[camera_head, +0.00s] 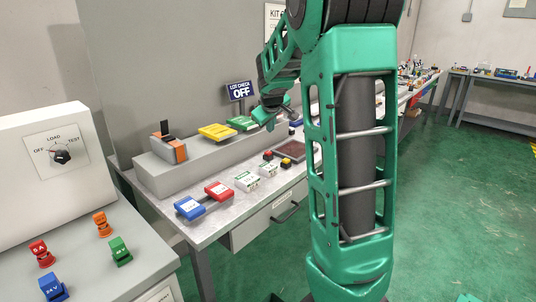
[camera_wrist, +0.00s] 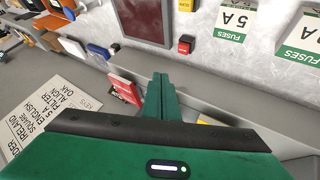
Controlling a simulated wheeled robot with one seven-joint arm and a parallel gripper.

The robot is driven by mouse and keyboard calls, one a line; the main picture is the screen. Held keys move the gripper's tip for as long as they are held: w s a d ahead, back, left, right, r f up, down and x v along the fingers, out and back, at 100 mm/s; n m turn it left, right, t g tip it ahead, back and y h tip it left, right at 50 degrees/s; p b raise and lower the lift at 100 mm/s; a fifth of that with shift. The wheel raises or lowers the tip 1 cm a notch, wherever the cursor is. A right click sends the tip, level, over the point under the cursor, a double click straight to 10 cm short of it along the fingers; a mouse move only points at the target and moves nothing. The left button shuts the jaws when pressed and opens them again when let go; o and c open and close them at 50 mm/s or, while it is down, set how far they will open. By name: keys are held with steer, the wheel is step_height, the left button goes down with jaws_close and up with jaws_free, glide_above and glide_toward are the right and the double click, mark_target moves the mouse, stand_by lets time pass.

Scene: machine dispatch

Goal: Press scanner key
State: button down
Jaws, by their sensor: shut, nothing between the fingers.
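Which thing carries the scanner key is not marked. Two small push-buttons sit on the bench beside a dark red panel (camera_head: 289,149): a red button (camera_head: 268,155) and a yellow button (camera_head: 286,162). In the wrist view the red button (camera_wrist: 185,45) is just beyond my fingertips, with the yellow button (camera_wrist: 186,5) farther up and the dark red panel (camera_wrist: 145,20) beside them. My gripper (camera_wrist: 160,80) is shut and empty, apart from both buttons. In the head view my gripper (camera_head: 268,116) is above the raised ledge. A sign (camera_head: 240,92) reads "LOT CHECK OFF".
An orange-grey device (camera_head: 172,149), a yellow box (camera_head: 216,131) and a green box (camera_head: 242,123) are on the ledge (camera_head: 200,157). My arm hides the bench's right part.

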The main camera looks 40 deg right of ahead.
mark_target(268, 153)
steer(key=w, duration=0.1)
steer(key=w+d, duration=0.1)
steer(key=shift+w+r+n+t+h, duration=0.3)
steer(key=shift+r, duration=0.1)
steer(key=shift+f, duration=0.1)
steer(key=shift+f, duration=4.35)
steer(key=shift+s+f, duration=0.1)
steer(key=shift+f, duration=0.05)
steer(key=shift+f, duration=0.15)
